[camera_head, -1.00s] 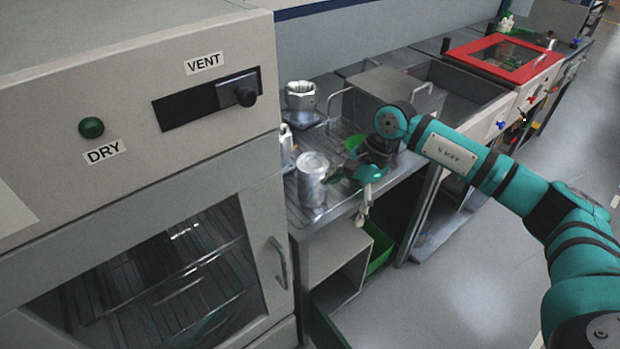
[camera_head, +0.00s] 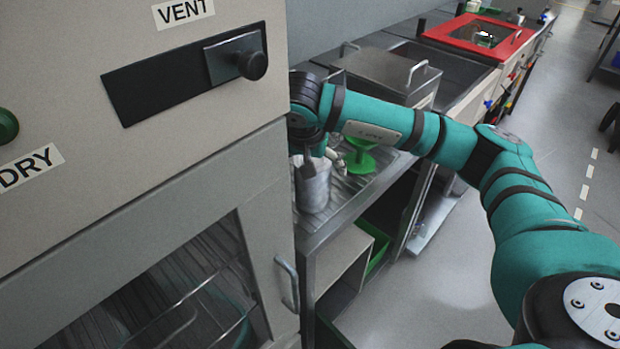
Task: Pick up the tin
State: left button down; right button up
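The tin (camera_head: 316,192) is a silver-grey cylinder standing upright on the ribbed metal drainboard, just right of the big cabinet. My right arm reaches in from the right, and its wrist is above the tin. My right gripper (camera_head: 307,165) points down at the tin's top, with a dark finger overlapping the rim. The wrist and the cabinet edge hide part of it, so I cannot tell whether it is open or whether it touches the tin. My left gripper is not in view.
The cabinet (camera_head: 180,190) with VENT and DRY labels fills the left side, close to the tin. A green funnel-like piece (camera_head: 360,158) stands right of the tin. A metal box with handles (camera_head: 385,75) and a red-framed lid (camera_head: 478,35) lie farther back. A green bin (camera_head: 378,250) is below.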

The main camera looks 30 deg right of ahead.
aim_at(313, 194)
jog(key=p+x, duration=0.1)
jog(key=x, duration=0.3)
jog(key=shift+w+a+f+p, duration=0.1)
jog(key=shift+w+f+p, duration=0.05)
jog(key=shift+f+p, duration=0.2)
jog(key=shift+f, duration=0.2)
jog(key=c, duration=1.1)
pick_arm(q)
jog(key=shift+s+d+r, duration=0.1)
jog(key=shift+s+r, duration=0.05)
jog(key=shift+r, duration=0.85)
pick_arm(e)
jog(key=shift+w+r, duration=0.1)
jog(key=c, duration=0.4)
